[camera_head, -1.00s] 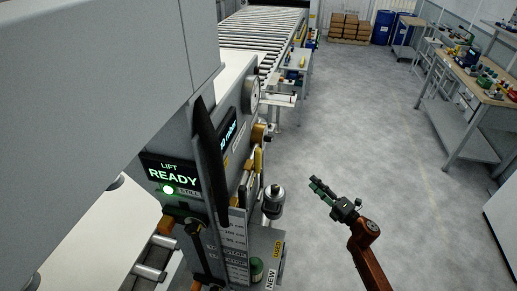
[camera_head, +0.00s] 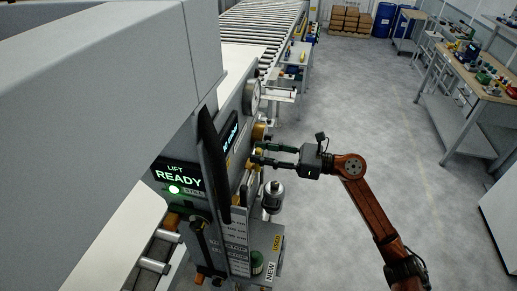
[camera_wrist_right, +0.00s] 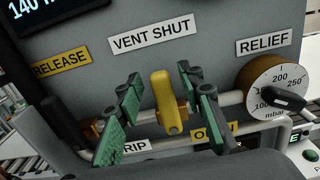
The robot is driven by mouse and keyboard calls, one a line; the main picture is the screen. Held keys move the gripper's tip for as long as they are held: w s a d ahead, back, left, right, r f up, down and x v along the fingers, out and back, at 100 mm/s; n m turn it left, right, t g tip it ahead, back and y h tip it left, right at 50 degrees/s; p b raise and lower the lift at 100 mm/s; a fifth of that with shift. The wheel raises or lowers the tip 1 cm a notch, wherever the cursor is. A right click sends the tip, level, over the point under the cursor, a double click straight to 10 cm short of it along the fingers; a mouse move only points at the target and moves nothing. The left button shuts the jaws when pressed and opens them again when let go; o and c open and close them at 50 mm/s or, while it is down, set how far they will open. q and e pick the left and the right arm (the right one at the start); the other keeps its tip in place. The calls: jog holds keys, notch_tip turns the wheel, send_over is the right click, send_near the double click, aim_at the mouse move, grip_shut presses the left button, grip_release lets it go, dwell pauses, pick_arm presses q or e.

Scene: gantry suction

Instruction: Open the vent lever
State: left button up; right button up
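The yellow vent lever (camera_wrist_right: 167,103) stands upright on a pipe below a "VENT SHUT" label (camera_wrist_right: 152,37) in the right wrist view. My right gripper (camera_wrist_right: 159,76) is open, with one green-padded finger on each side of the lever. Gaps show between the lever and both fingers. In the head view, my right gripper (camera_head: 256,154) reaches in from the right to the side of the grey lift machine (camera_head: 160,60), and its fingers partly cover the lever area. My left gripper is not in view.
A round relief dial (camera_wrist_right: 278,87) with a black pointer sits right of the lever. A "RELEASE" label (camera_wrist_right: 62,62) is to its left. A metal canister (camera_head: 273,197) hangs just below my right gripper in the head view. Open floor (camera_head: 360,90) lies to the right.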

jog(key=shift+w+a, duration=0.2)
jog(key=shift+a, duration=0.4)
grip_shut()
dwell(0.4)
